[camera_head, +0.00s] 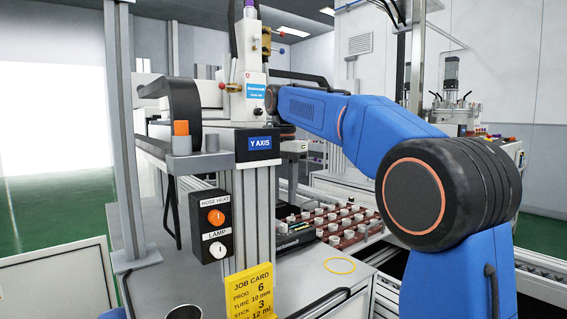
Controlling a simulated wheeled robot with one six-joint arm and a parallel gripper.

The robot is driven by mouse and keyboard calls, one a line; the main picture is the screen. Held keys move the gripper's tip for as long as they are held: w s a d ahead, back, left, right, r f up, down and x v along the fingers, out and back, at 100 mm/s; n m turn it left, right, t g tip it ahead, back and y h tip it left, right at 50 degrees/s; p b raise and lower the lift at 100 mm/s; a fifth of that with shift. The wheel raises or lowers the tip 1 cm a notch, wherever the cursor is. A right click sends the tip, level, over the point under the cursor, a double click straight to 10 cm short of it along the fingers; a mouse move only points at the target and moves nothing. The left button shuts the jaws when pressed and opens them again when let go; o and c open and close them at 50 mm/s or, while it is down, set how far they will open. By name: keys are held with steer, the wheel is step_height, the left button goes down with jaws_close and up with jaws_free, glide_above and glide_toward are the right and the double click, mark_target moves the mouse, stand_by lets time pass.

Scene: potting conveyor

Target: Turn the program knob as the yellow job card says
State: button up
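The yellow job card (250,292) stands at the bottom centre. It reads PROG 6, TUBE 10 mm, STICK 3, and a lower line with 12 ml; its bottom edge is cut off. A black control box (216,228) on the machine's post carries an orange knob (216,216) under the label HOSE HEAT and a white knob (217,250) under LAMP. No knob labelled as the program knob can be made out. My blue arm reaches from the lower right to the upper centre, towards the white machine head (248,100). My gripper cannot be seen; the machine may hide it.
A red tray (352,238) with several pale round parts lies on the conveyor. A yellow ring (340,266) marks a bare patch of the grey worktop (310,270). A round cup rim (184,312) shows at the bottom edge.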

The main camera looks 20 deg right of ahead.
step_height(320, 180, up, 9)
stand_by(0.4)
steer(key=shift+r, duration=0.1)
